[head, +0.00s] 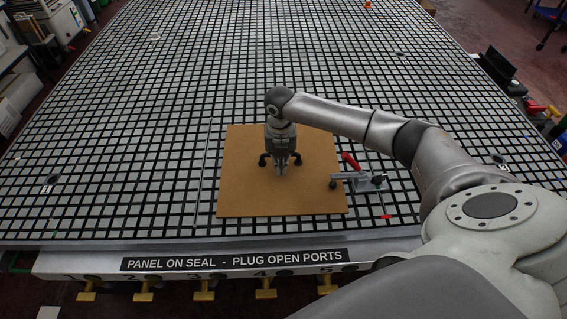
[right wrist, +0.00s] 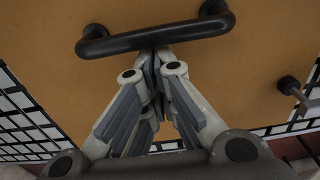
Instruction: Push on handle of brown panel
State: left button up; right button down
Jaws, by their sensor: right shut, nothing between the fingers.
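The brown panel (head: 240,195) lies flat on the grid table. It also shows in the right wrist view (right wrist: 260,60). Its black handle (head: 264,159) is a bar with two end posts, and the right gripper hides its middle in the head view. The handle (right wrist: 155,39) spans the top of the right wrist view. My right gripper (head: 282,169) points down over the panel, shut and empty. Its fingertips (right wrist: 155,62) are right at the middle of the bar; I cannot tell if they touch it. My left gripper is not in view.
A toggle clamp (head: 357,181) with a red lever stands at the panel's right edge, its tip over the panel. The black-and-grey grid table (head: 130,110) is mostly clear around the panel. Brass valves (head: 204,291) line the front edge below a label.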

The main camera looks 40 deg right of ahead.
jog(key=shift+w+d+r, duration=0.1)
jog(key=shift+w+d, duration=0.15)
jog(key=shift+w, duration=0.15)
jog(key=shift+w+d+r, duration=0.15)
jog(key=shift+w+r, duration=0.05)
jog(key=shift+r, duration=0.05)
dwell(0.6)
jog(key=shift+p, duration=1.7)
dwell(2.1)
jog(key=shift+s+a+f+p, duration=0.1)
jog(key=shift+s+a+p, duration=0.5)
jog(key=shift+p, duration=0.4)
jog(key=shift+s+a+f+p, duration=0.1)
jog(key=shift+s+a+p, duration=0.15)
jog(key=shift+s+p, duration=0.25)
jog(key=shift+s+a+p, duration=0.25)
jog(key=shift+s+p, duration=0.05)
jog(key=shift+s, duration=0.25)
notch_tip(320, 180, up, 6)
jog(key=p, duration=0.5)
jog(key=shift+f, duration=0.25)
notch_tip(320, 180, up, 2)
jog(key=shift+r+p, duration=0.1)
jog(key=shift+p, duration=0.35)
